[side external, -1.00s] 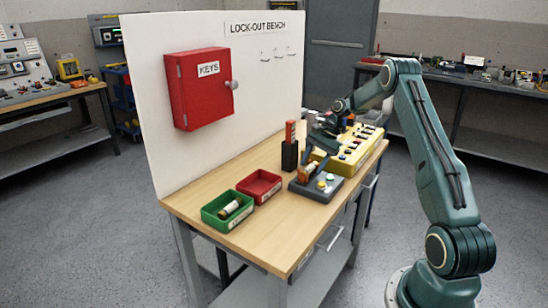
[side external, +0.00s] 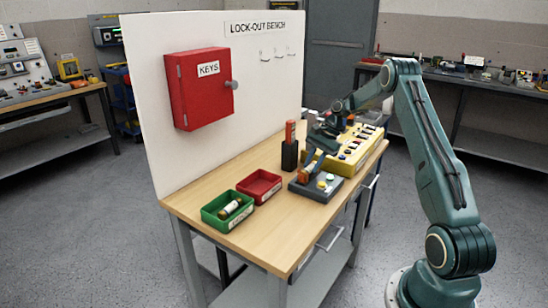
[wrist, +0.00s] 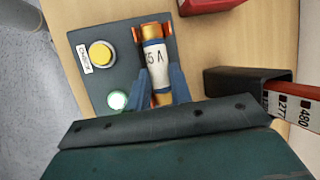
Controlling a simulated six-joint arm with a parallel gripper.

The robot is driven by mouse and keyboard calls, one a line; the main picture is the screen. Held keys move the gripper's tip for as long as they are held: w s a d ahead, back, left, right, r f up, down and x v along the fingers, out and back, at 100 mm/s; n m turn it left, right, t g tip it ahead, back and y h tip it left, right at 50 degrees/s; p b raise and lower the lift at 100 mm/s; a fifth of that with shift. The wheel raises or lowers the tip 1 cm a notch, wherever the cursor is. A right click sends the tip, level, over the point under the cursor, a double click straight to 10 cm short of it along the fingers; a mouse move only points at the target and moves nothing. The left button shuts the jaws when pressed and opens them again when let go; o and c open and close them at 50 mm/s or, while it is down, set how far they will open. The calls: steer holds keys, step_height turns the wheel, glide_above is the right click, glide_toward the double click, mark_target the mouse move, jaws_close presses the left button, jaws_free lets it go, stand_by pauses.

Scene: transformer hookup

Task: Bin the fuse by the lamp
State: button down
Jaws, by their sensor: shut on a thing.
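The fuse (wrist: 153,55), with copper ends and a white label reading "5 A" in its visible part, lies between orange clips on the dark check block (side external: 310,193). My gripper (wrist: 160,80) is shut on the fuse, its blue fingers on both sides; the side view shows my gripper (side external: 306,170) low over the block. The round lamp (wrist: 117,99) glows green beside a yellow button (wrist: 102,53) marked "CHECK". The green bin (side external: 208,218) holds another fuse (side external: 229,208). The red bin (side external: 270,191) looks empty.
A black holder (side external: 289,155) with an orange-red piece stands close behind the block. A yellow panel (side external: 322,162) with buttons sits to its right. A white board with a red key box (side external: 200,95) rises behind the bench. The front of the tabletop is clear.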

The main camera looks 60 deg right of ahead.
steer(key=shift+r, duration=2.1)
stand_by(0.6)
steer(key=shift+r, duration=2.35)
steer(key=w+a, duration=0.3)
steer(key=a, duration=0.5)
steer(key=w+a+r, duration=0.1)
steer(key=w+a, duration=0.3)
steer(key=a, duration=0.5)
steer(key=w+a, duration=0.4)
steer(key=a, duration=0.5)
steer(key=shift+a+r, duration=0.15)
steer(key=shift+r, duration=0.15)
steer(key=shift+f, duration=0.1)
steer(key=shift+f, duration=2.9)
